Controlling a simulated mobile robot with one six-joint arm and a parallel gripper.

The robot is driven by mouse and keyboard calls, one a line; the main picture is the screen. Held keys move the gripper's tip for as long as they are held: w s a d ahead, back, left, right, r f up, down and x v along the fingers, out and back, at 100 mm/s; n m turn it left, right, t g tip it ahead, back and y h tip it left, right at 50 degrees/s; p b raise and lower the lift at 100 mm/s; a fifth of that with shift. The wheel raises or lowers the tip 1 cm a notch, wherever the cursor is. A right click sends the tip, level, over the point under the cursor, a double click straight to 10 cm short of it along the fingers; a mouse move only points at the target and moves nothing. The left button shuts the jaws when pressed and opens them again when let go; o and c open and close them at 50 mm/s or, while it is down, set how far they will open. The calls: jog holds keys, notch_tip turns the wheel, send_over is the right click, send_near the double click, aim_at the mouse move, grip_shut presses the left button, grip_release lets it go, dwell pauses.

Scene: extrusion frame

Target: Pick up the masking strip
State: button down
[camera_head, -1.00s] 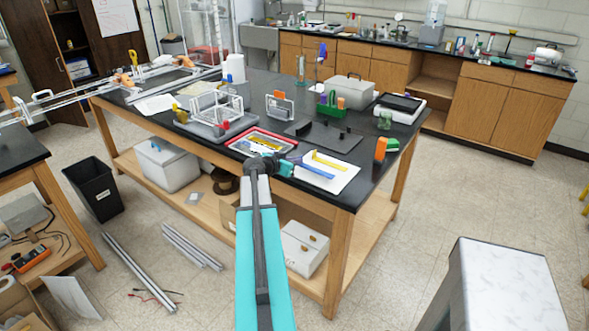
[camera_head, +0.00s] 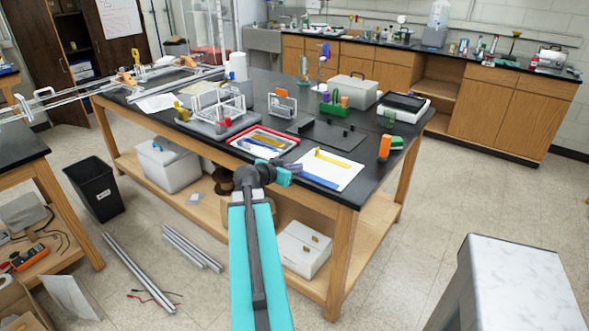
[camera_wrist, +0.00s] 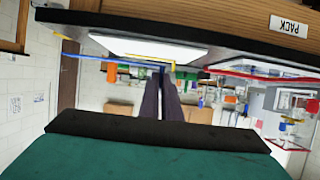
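The masking strip appears to be the long blue strip (camera_head: 320,182), seen over the front edge of a white sheet (camera_head: 346,174) on the black table. My gripper (camera_head: 298,168) is at the strip's left end, by the table's front edge. In the wrist view, which is upside down, the fingers (camera_wrist: 161,72) are close together at the near end of the blue strip (camera_wrist: 100,58). They look shut on it, and the strip stands off the sheet. The exact contact is small and partly hidden by the fingers.
A yellow angled piece (camera_head: 335,159) lies on the white sheet. A red-rimmed tray (camera_head: 236,147) is just left of the sheet. An orange bottle (camera_head: 384,148) and a green block (camera_head: 395,143) stand to the right. A dark mat (camera_head: 330,135) lies behind.

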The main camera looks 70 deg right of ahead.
jog(key=shift+a+f+b, duration=0.15)
jog(key=shift+a+b, duration=0.1)
jog(key=shift+b, duration=0.9)
jog(key=b, duration=0.3)
jog(key=shift+s+a, duration=0.1)
jog(key=shift+a, duration=0.15)
jog(key=a+b, duration=0.1)
jog(key=b, duration=0.5)
jog(key=shift+s+a, duration=0.15)
jog(key=shift+s, duration=0.05)
jog(key=a+b, duration=0.1)
jog(key=b, duration=0.1)
jog(key=a+b, duration=0.1)
jog(key=b, duration=0.1)
jog(key=a+b, duration=0.1)
jog(key=b, duration=0.2)
jog(key=shift+s+r, duration=0.3)
jog(key=shift+s, duration=0.05)
jog(key=shift+a+r, duration=0.1)
